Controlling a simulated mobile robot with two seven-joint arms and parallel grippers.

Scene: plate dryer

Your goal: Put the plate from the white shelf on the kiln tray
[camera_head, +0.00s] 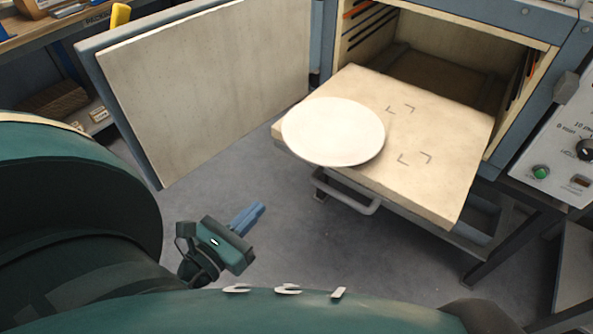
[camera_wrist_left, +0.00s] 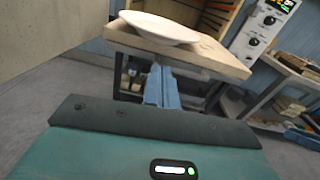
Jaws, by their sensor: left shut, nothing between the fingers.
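A round white plate (camera_head: 333,131) lies on the left part of the pale kiln tray (camera_head: 440,165), which is pulled out of the open kiln. The plate reaches the tray's left edge, left of the marked corner brackets. In the left wrist view the plate (camera_wrist_left: 160,27) also shows on top of the tray (camera_wrist_left: 215,58). My left gripper (camera_head: 258,210) is shut and empty, in front of and below the tray, apart from the plate. Its closed blue fingers also show in the left wrist view (camera_wrist_left: 161,85). My right gripper is not in view. The white shelf is not in view.
The kiln door (camera_head: 205,85) stands open at the left. A handle (camera_head: 345,195) sticks out below the tray. A control panel (camera_head: 560,150) is at the right. The grey floor in front of the kiln is clear.

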